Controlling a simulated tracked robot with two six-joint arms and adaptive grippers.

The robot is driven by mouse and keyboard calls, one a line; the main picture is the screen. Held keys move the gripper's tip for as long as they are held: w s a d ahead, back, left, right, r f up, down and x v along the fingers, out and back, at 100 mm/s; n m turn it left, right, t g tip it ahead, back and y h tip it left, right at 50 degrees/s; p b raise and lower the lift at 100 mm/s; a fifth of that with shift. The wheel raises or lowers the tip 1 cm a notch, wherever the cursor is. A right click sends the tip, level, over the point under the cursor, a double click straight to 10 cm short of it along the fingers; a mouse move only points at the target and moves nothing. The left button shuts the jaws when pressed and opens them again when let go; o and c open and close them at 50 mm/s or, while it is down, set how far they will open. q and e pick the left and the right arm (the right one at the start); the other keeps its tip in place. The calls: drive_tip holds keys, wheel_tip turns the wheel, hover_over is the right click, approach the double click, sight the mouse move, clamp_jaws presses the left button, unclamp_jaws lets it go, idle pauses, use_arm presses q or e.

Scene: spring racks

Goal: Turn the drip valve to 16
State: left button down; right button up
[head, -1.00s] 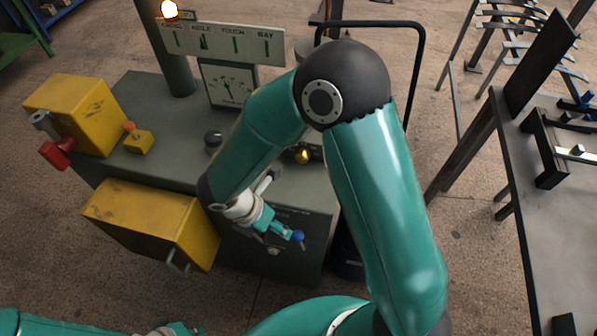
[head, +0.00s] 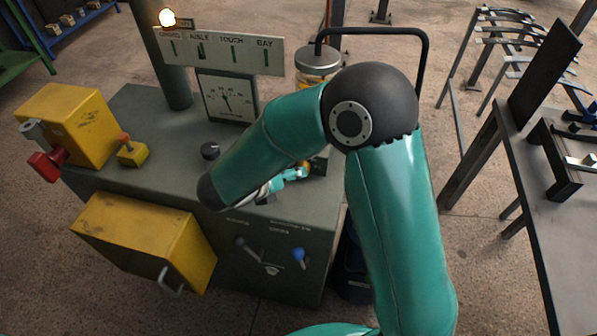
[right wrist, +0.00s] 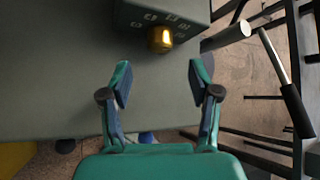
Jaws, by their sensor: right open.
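A round brass knob (right wrist: 160,38), which I take for the drip valve, sits on the face of a dark box (right wrist: 140,10) in the right wrist view. Pale marks run in an arc beside it, too blurred to read. In the head view the knob (head: 304,168) is partly hidden by my right arm and gripper. My right gripper (right wrist: 158,80) is open and empty, its fingers spread on either side of the line to the knob and short of it. In the head view the right gripper (head: 290,175) is over the bench top, close to the knob. My left gripper is out of view.
The grey-green bench (head: 140,115) carries a black knob (head: 210,150), a gauge (head: 228,97) and a yellow box (head: 65,125) with a red handle. A blue-balled lever (head: 298,255) is on the bench front. A dark bent rail (head: 424,75) stands behind my right arm.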

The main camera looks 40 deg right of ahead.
drive_tip(key=x, duration=0.6)
drive_tip(key=shift+d+f, duration=0.2)
drive_tip(key=shift+f, duration=0.05)
drive_tip(key=c, duration=1)
drive_tip(key=shift+a, duration=0.2)
drive_tip(key=shift+c, duration=0.8)
drive_tip(key=shift+d, duration=0.1)
